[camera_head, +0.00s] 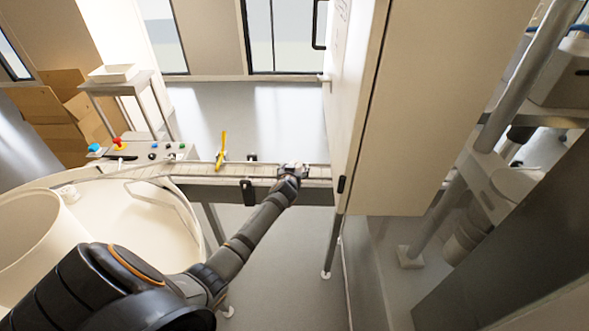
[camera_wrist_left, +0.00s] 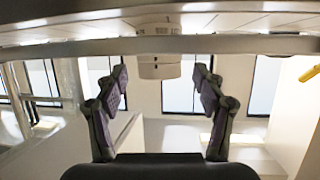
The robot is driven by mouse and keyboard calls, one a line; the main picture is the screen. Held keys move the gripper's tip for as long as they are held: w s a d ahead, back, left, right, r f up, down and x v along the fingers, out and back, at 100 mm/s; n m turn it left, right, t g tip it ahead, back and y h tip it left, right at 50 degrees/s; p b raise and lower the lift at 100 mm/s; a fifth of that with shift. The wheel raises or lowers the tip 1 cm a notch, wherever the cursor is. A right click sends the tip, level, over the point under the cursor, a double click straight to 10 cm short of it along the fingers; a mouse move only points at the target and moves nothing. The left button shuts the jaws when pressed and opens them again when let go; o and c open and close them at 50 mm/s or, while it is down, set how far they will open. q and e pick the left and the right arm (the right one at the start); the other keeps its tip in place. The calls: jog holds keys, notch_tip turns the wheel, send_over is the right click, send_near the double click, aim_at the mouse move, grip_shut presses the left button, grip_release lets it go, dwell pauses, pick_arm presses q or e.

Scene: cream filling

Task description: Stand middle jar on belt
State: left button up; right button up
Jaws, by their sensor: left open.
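My left gripper (camera_head: 293,171) is at the right part of the conveyor belt (camera_head: 255,171), close to the white cabinet. In the left wrist view, which looks upside down, its two fingers (camera_wrist_left: 160,82) are spread open. A small pale jar (camera_wrist_left: 160,66) shows in line with the gap between the fingertips, with clear space on both sides. It appears to stand upright on the belt, behind a metal rail (camera_wrist_left: 95,47) that crosses in front of it. In the head view the jar is mostly hidden by the gripper. I cannot tell whether it is the middle jar.
The white cabinet (camera_head: 440,100) stands at the belt's right end. A yellow bar (camera_head: 221,150) rises at the belt's far side. A round white turntable (camera_head: 140,225) is at the left, with a control panel (camera_head: 125,150) behind it. Floor in front of the belt is clear.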

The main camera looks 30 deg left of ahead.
pick_arm(q)
jog(key=shift+r, duration=0.2)
jog(key=shift+r+p, duration=0.4)
jog(key=shift+p, duration=0.25)
jog(key=b+v, duration=0.2)
jog(key=v, duration=1)
jog(key=shift+f, duration=0.3)
